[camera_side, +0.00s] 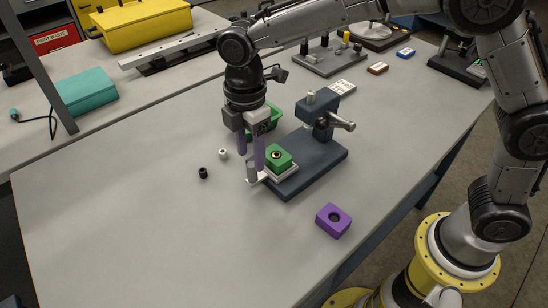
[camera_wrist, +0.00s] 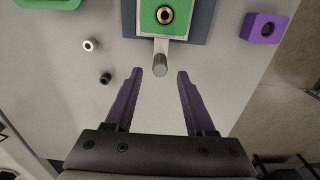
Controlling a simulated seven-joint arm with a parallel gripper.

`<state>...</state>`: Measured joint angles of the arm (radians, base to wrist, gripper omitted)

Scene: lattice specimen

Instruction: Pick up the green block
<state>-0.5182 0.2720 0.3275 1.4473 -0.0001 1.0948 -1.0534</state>
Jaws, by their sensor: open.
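The green block (camera_side: 279,157) has a dark-and-brass ring in its top. It sits on a pale plate at the near end of a dark blue-grey fixture (camera_side: 312,172). In the wrist view the green block (camera_wrist: 163,18) is at the top, partly cut off by the frame edge. My gripper (camera_side: 250,150) is open and empty, with its purple fingers pointing down on the left side of the block in the side view. In the wrist view my gripper's fingers (camera_wrist: 156,74) are apart, with a grey cylindrical post (camera_wrist: 160,66) beyond and between their tips.
A purple block (camera_side: 333,220) with a hole lies right of the fixture. A small white ring (camera_side: 223,154) and a black ring (camera_side: 203,173) lie on the left. A green tray (camera_side: 266,119) is behind my gripper. The fixture's raised head (camera_side: 318,106) stands beyond the block.

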